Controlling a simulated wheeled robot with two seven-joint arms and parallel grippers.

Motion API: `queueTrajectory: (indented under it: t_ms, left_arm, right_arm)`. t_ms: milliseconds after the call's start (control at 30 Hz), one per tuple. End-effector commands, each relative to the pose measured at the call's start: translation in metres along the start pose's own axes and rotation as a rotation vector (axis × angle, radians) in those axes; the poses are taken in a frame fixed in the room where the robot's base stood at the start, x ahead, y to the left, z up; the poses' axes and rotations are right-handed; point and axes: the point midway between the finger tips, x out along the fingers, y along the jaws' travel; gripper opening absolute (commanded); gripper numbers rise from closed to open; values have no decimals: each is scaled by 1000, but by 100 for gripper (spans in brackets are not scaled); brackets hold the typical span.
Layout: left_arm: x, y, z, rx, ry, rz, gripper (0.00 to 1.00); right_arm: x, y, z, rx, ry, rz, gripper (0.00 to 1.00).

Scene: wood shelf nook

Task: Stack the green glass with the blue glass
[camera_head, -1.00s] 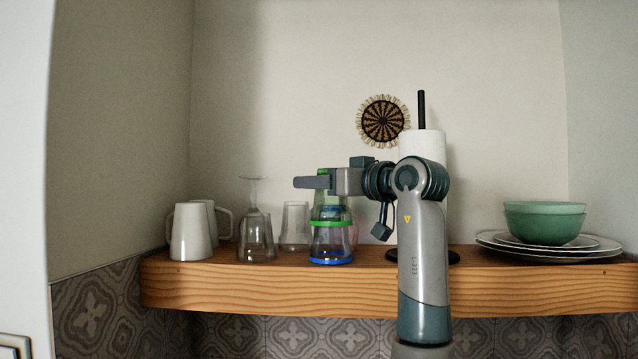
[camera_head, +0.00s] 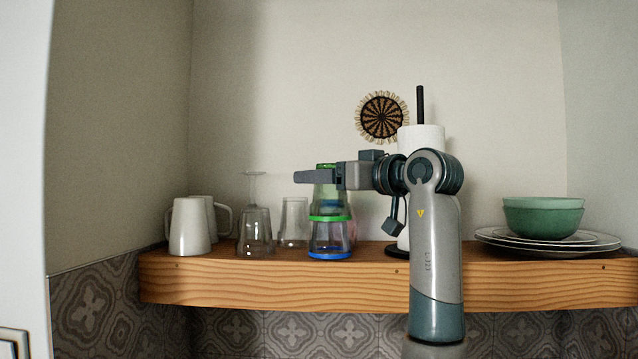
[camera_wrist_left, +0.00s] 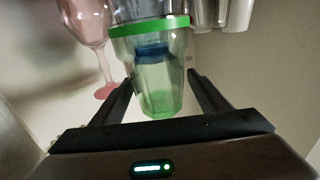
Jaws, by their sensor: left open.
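The green glass (camera_head: 330,205), clear with a green rim band and green base, is upside down over the blue glass (camera_head: 330,243). The blue glass is also upside down, its blue rim on the shelf and its blue base showing inside the green glass. My left gripper (camera_head: 318,177) is level with the upper part of the green glass. In the left wrist view, the green glass (camera_wrist_left: 155,75) is between the open fingers of my left gripper (camera_wrist_left: 160,95), with gaps visible beside it. My right gripper is not in view.
On the wooden shelf (camera_head: 380,285), clear glasses (camera_head: 255,235) and white mugs (camera_head: 188,228) stand left. A paper towel roll (camera_head: 425,138) is behind my arm. Green bowls (camera_head: 543,218) on plates (camera_head: 490,236) stand right. A pink wine glass (camera_wrist_left: 88,25) is close by.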

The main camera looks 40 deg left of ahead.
Motion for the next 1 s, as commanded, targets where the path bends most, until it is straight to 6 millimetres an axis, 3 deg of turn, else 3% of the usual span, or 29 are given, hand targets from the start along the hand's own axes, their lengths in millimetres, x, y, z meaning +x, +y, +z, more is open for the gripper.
queueTrajectory:
  t_ms: [600,800,1000]
  left_arm:
    - [-120,1,3,1,1,3,69]
    - [-143,0,1,1,1,2,69]
    - [-150,0,0,1,1,0,69]
  right_arm:
    - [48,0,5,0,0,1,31]
    - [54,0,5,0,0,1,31]
    - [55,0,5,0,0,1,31]
